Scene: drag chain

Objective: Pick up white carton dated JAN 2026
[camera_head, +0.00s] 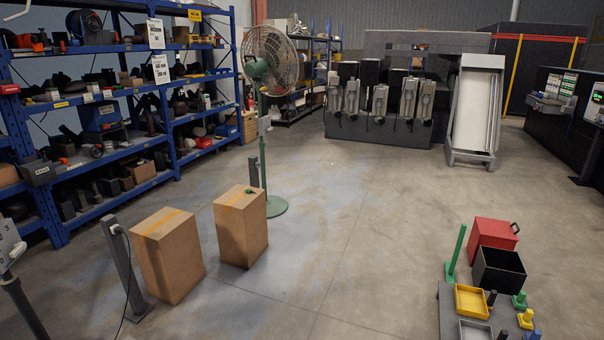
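I see no white carton and can read no JAN 2026 date in the head view. Two tall brown cardboard boxes stand upright on the floor: the left box (172,262) and the right box (240,232). Both have yellowish tape along the top. A small dark green object (250,191) lies on top of the right box. Neither of my grippers is in view.
A green pedestal fan (262,150) stands behind the boxes. Blue shelving (110,198) full of parts lines the left. A grey post (122,262) stands beside the left box. A red box (492,238), black bin (499,268) and yellow tray (471,301) are lower right. The middle floor is clear.

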